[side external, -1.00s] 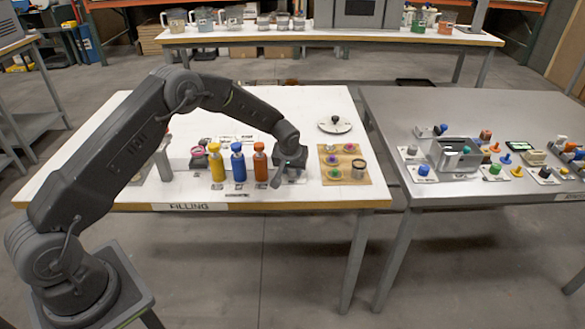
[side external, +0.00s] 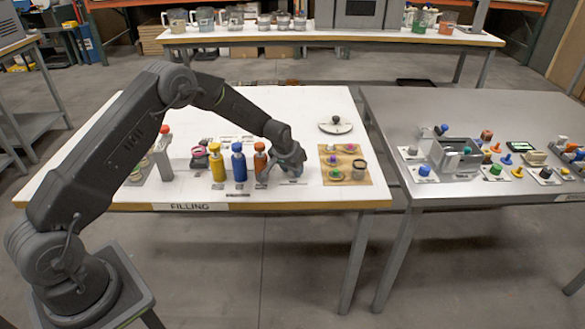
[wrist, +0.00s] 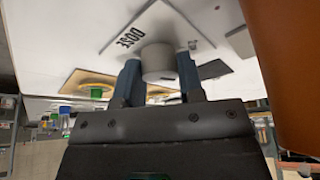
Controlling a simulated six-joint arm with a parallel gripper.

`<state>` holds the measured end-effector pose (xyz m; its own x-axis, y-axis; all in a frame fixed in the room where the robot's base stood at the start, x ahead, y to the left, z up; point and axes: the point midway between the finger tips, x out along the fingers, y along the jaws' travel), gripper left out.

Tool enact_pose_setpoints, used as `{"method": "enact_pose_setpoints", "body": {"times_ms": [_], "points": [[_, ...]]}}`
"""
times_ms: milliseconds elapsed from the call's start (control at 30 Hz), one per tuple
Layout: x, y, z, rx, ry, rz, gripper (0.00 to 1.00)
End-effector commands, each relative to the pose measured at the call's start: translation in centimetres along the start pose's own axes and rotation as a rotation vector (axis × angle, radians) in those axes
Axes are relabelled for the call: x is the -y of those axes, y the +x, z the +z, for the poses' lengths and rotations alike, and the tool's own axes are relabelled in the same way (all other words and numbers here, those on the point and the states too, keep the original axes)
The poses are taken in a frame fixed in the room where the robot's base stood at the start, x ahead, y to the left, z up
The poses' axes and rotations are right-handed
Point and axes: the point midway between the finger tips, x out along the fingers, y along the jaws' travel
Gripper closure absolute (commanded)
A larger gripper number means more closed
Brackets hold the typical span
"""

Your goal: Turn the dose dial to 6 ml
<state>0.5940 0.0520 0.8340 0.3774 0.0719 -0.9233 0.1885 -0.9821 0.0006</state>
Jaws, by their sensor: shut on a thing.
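The dose dial (wrist: 158,62) is a grey round knob on the white table top, with a "DOSE" label (wrist: 126,37) beside it in the wrist view. My gripper (wrist: 158,72) has one finger on each side of the knob and is shut on it. In the side view my gripper (side external: 289,168) is low over the table, just right of the orange bottle, and hides the dial. I cannot read the dial's setting or scale marks in either view.
Orange (side external: 260,163), blue (side external: 239,164) and yellow (side external: 216,163) bottles stand in a row left of my gripper. The orange one looms close at the right of the wrist view. A wooden board (side external: 327,175) with coloured pieces lies to the right, a round plate (side external: 335,127) behind.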

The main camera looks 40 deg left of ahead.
Motion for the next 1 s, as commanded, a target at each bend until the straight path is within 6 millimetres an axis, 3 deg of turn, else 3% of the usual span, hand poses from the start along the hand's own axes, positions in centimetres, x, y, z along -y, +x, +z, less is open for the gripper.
{"method": "enact_pose_setpoints", "body": {"times_ms": [133,167,400,767,1000], "points": [[0.0,0.1,0.2,0.007,0.001,-0.001,0.88],[0.0,0.1,0.2,0.007,0.001,-0.001,0.62],[0.0,0.0,0.1,0.004,0.000,-0.001,0.39],[0.0,-0.8,0.0,0.001,0.000,-0.001,0.39],[0.0,-5.5,-0.1,-0.002,0.000,0.000,0.39]]}}
